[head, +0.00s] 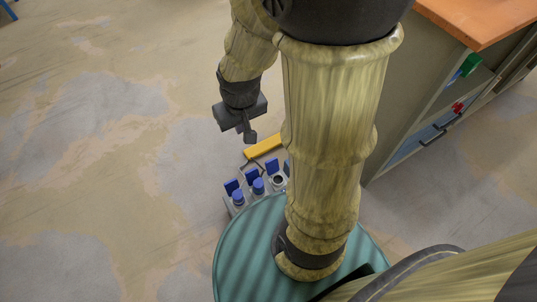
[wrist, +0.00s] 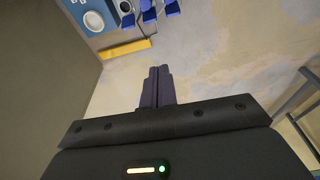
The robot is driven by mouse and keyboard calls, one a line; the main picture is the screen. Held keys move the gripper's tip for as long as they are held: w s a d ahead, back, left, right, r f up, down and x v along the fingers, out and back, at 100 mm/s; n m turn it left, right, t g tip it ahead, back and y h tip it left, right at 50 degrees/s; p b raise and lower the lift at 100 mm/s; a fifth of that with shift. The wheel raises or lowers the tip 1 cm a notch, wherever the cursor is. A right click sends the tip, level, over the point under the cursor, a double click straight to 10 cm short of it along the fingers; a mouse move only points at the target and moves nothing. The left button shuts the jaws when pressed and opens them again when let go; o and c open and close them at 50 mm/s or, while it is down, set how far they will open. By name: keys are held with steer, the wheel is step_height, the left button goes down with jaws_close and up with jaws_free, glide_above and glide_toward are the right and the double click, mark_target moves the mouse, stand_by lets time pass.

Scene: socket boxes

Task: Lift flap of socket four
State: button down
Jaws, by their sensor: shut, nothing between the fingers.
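Three blue flaps (head: 252,173) stand raised; blue round pieces sit in front of two, and a dark round opening in front of the third. Another blue flap (head: 287,167) is mostly hidden behind my arm. No numbers are legible, so I cannot tell which is socket four. My gripper (head: 250,138) is shut and empty, above and beyond the boxes. In the wrist view its fingers (wrist: 158,72) are together, apart from the blue flaps (wrist: 149,15) at the top edge.
A yellow bar (head: 263,146) lies beside the boxes; it also shows in the wrist view (wrist: 123,48). A cabinet with an orange top (head: 480,20) stands at the right.

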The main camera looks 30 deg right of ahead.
mark_target(272, 166)
steer(key=w+d+f+g, duration=0.2)
steer(key=w+d+f, duration=0.4)
steer(key=w+f, duration=0.55)
steer(key=w+d+f+g, duration=0.1)
steer(key=d+f, duration=0.2)
steer(key=f, duration=0.6)
steer(key=w+d+f, duration=0.1)
steer(key=d+f, duration=0.2)
steer(key=f, duration=0.6)
steer(key=shift+w+d+f+g+b, duration=0.3)
steer(key=shift+f+g+b, duration=0.05)
steer(key=shift+g+b, duration=0.05)
steer(key=shift+f, duration=0.15)
step_height(272, 166, down, 10)
steer(key=s+b, duration=0.1)
steer(key=b, duration=0.4)
steer(key=s+r, duration=0.1)
steer(key=s, duration=0.1)
steer(key=s+r, duration=0.1)
steer(key=s, duration=0.1)
steer(key=shift+d+r, duration=0.1)
steer(key=shift+w, duration=0.2)
